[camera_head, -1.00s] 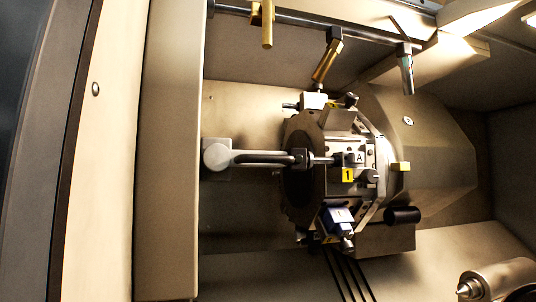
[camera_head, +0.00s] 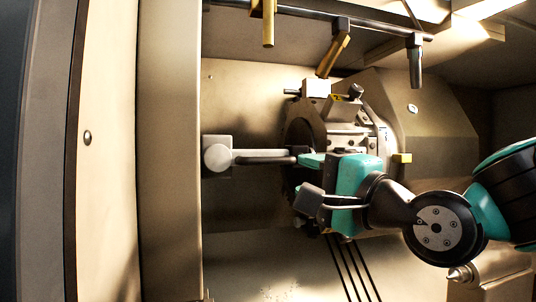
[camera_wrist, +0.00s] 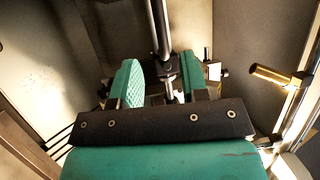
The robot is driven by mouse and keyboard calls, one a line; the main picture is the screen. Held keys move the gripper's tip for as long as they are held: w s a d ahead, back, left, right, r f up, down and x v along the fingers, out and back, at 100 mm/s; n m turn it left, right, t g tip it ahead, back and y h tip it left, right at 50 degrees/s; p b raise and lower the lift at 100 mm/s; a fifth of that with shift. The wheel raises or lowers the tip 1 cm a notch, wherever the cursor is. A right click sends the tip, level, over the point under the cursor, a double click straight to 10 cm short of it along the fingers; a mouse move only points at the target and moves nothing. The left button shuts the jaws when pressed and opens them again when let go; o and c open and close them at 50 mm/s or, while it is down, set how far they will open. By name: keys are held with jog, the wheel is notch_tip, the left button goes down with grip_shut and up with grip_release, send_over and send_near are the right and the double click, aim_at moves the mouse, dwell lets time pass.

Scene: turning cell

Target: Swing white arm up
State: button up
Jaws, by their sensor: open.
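The white arm (camera_head: 255,157) runs level to the right from its round pivot on the left wall, with a dark bar along it. In the wrist view the arm (camera_wrist: 160,28) comes down from the top, and its dark end block lies between the fingers in the picture. My gripper (camera_head: 308,161) is at the right end of the arm, in front of the turret. In the wrist view my gripper (camera_wrist: 162,80) is open, with one green finger on each side of the arm's end. I cannot tell whether either finger touches it.
The tool turret (camera_head: 300,128) stands right behind my gripper. A rail (camera_head: 300,12) with brass and grey nozzles crosses above. A pointed centre (camera_head: 461,274) sits at lower right. The space below the white arm is clear.

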aim_at(271, 162)
jog(key=p+x, duration=0.4)
jog(key=x, duration=0.6)
jog(key=shift+w+a, duration=0.1)
jog(key=shift+w, duration=0.1)
grip_shut()
